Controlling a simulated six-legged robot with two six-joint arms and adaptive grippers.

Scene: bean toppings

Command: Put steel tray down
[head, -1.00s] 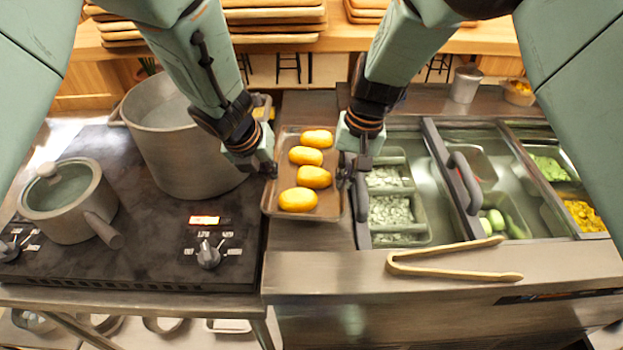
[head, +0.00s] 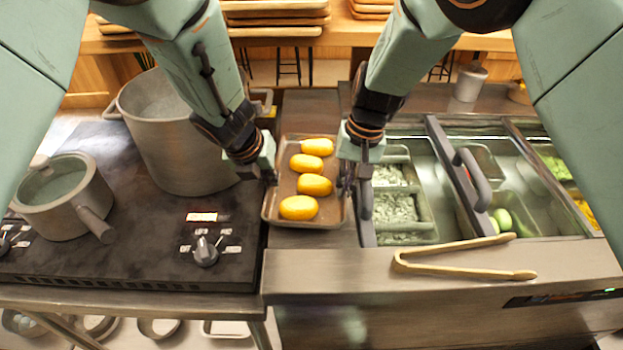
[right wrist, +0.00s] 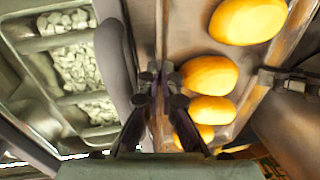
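The steel tray (head: 324,215) holds several yellow-orange buns (head: 298,208) and lies level between the stove and the topping counter. I cannot tell whether its underside touches the surface below. My left gripper (head: 270,174) is at the tray's left rim and appears shut on it. My right gripper (head: 350,182) is at the right rim. In the right wrist view its fingers (right wrist: 160,82) pinch the rim of the tray (right wrist: 188,28), beside the buns (right wrist: 209,73). My left gripper also shows there (right wrist: 284,82) at the opposite rim.
A large pot (head: 176,140) and a small saucepan (head: 62,203) stand on the black stove (head: 130,250) at left. Topping bins (head: 402,205) with a handled lid (head: 468,180) are close at right. Tongs (head: 465,270) lie on the counter's front ledge.

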